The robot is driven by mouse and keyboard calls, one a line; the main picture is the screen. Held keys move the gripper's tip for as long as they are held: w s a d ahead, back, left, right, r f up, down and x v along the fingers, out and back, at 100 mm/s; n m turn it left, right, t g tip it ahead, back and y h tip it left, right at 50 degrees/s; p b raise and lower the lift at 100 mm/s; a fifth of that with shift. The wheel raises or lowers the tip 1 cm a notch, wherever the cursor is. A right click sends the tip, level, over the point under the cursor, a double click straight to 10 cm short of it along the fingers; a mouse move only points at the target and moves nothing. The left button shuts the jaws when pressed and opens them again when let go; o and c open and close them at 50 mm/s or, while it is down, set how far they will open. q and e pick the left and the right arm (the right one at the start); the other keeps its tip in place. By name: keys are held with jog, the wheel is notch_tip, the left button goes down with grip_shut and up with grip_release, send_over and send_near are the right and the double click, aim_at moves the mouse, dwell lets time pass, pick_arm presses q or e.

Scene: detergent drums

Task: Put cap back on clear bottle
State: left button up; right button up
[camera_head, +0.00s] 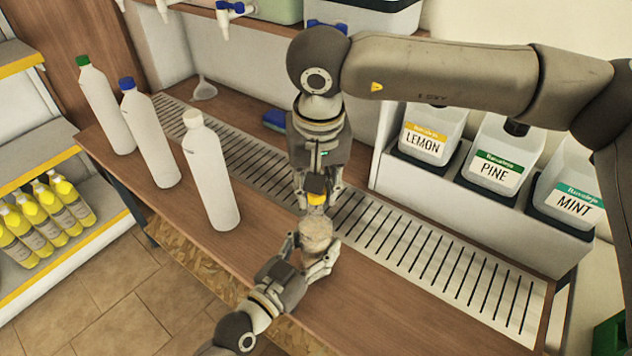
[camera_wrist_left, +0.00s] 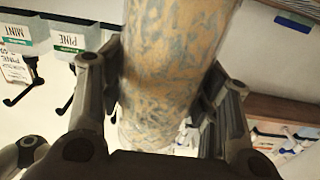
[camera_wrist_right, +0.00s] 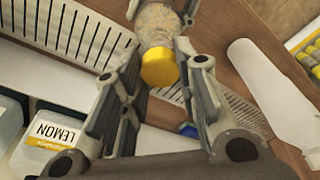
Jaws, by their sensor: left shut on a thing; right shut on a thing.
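The clear bottle (camera_head: 318,232), with a mottled see-through body, is upright above the front of the counter. My left gripper (camera_head: 312,260) is shut around it, and the left wrist view shows the bottle body (camera_wrist_left: 170,70) between the two fingers. The yellow cap (camera_head: 317,199) is right above the bottle. My right gripper (camera_head: 317,192) comes down from above and is shut on the cap. In the right wrist view the cap (camera_wrist_right: 160,67) is between the fingertips, in line with the bottle (camera_wrist_right: 160,20). I cannot tell whether the cap touches the bottle's neck, which is hidden.
Several white bottles, including one with a white cap (camera_head: 212,175), stand left on the wooden counter (camera_head: 160,208). A slotted drain grate (camera_head: 440,250) runs behind. Labelled drums (camera_head: 495,155) stand back right. A shelf with yellow bottles (camera_head: 45,220) is at left.

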jog(key=shift+f, duration=0.85)
jog(key=shift+f, duration=0.55)
